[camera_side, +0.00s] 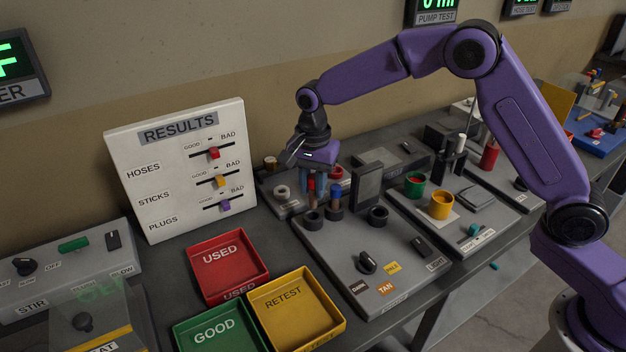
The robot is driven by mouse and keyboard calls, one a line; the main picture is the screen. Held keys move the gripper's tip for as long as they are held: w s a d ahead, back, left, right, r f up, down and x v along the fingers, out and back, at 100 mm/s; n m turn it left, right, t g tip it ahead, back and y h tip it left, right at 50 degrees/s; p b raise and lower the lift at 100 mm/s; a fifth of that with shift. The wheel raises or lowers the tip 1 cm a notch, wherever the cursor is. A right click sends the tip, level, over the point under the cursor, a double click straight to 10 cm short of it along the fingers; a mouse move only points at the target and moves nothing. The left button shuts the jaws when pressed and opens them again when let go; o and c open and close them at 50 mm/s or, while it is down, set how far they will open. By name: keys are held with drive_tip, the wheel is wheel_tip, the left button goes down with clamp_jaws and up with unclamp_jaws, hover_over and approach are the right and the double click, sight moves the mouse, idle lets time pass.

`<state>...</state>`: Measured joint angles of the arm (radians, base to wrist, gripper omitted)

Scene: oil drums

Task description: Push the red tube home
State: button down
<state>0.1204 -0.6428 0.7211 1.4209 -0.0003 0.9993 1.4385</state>
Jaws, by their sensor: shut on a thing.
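My gripper (314,188) points down over the back of the grey panel (333,246), its blue fingers shut on a small tube. The red tube (311,184) shows as a sliver of red between the fingers, with a brownish lower part below. It stands upright over the left black round holder (312,219). I cannot tell how deep it sits, as the fingers hide most of it. Just right of it, a tube with a blue top (336,189) stands upright in a second black holder (334,212). A third black holder (377,215) looks empty.
A dark upright box (368,185) stands close right of the tubes. The RESULTS board (181,170) is at left. Red USED (227,265), yellow RETEST (296,306) and green GOOD (217,325) trays are in front. Green (414,185) and yellow (441,204) cups are at right.

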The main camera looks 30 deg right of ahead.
sight(313, 207)
drive_tip(key=shift+f, duration=1.85)
drive_tip(key=shift+f, duration=0.75)
idle(0.4)
drive_tip(key=c, duration=0.8)
unclamp_jaws()
drive_tip(key=shift+c, duration=0.2)
drive_tip(key=shift+r, duration=0.1)
wheel_tip(313, 207, up, 17)
drive_tip(key=s+d+f+n, duration=0.1)
drive_tip(key=s+d+n, duration=0.4)
drive_tip(key=s, duration=0.7)
drive_tip(key=s+d+f+n, duration=0.2)
drive_tip(key=s+d+n, duration=0.3)
drive_tip(key=s+n, duration=0.5)
drive_tip(key=s+d+f+n, duration=0.2)
drive_tip(key=s+d+n, duration=0.3)
drive_tip(key=s, duration=0.9)
drive_tip(key=n, duration=0.3)
drive_tip(key=shift+d, duration=0.35)
